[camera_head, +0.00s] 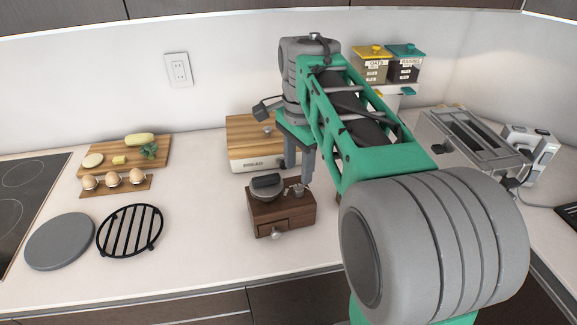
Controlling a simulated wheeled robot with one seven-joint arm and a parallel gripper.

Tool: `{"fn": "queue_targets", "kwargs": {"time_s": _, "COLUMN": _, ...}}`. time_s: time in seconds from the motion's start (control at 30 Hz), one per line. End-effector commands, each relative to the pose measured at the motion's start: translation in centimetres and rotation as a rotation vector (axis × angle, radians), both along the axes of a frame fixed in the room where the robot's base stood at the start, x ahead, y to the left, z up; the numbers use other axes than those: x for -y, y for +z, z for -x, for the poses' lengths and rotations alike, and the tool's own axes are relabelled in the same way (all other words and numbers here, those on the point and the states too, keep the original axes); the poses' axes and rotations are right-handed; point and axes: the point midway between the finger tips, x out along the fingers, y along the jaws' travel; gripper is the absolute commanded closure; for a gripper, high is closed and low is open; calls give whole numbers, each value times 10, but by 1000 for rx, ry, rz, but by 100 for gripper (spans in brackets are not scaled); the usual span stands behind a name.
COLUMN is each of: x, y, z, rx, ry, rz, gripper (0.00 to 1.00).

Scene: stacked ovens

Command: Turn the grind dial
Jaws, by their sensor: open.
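A wooden coffee grinder (290,217) stands on the counter in the middle of the head view. It has a front drawer with a round metal knob (276,236). A grey bowl-like part with a dark top (267,184) sits on its upper left. A small metal part (298,191) shows at its upper right; I cannot tell surely which part is the grind dial. My gripper (299,176) points down with its jaws open, just above the right side of the grinder's top. I cannot tell whether a finger touches it.
A wooden-lidded bread box (250,148) stands close behind the grinder. A toaster (470,140) and canisters (372,65) are at the right and back. A black trivet (130,231), a grey disc (60,241) and an egg rack (115,187) lie left. Counter left of the grinder is clear.

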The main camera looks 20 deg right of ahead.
Motion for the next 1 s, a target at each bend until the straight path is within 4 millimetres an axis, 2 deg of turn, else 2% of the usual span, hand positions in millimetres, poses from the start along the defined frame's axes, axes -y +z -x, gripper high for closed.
{"fn": "queue_targets", "kwargs": {"time_s": 0.17, "x": 9, "y": 0, "z": -6, "rx": -22, "ry": -115, "rz": -5, "gripper": 53}}
{"fn": "queue_targets", "kwargs": {"time_s": 0.5, "x": 11, "y": -59, "z": -5, "rx": -20, "ry": -119, "rz": -5, "gripper": 53}}
{"fn": "queue_targets", "kwargs": {"time_s": 0.6, "x": 11, "y": -69, "z": -5, "rx": -19, "ry": -117, "rz": -5, "gripper": 53}}
{"fn": "queue_targets", "kwargs": {"time_s": 0.87, "x": 10, "y": -72, "z": -6, "rx": -17, "ry": -114, "rz": -4, "gripper": 53}}
{"fn": "queue_targets", "kwargs": {"time_s": 1.0, "x": 10, "y": -72, "z": -6, "rx": -17, "ry": -113, "rz": -4, "gripper": 64}}
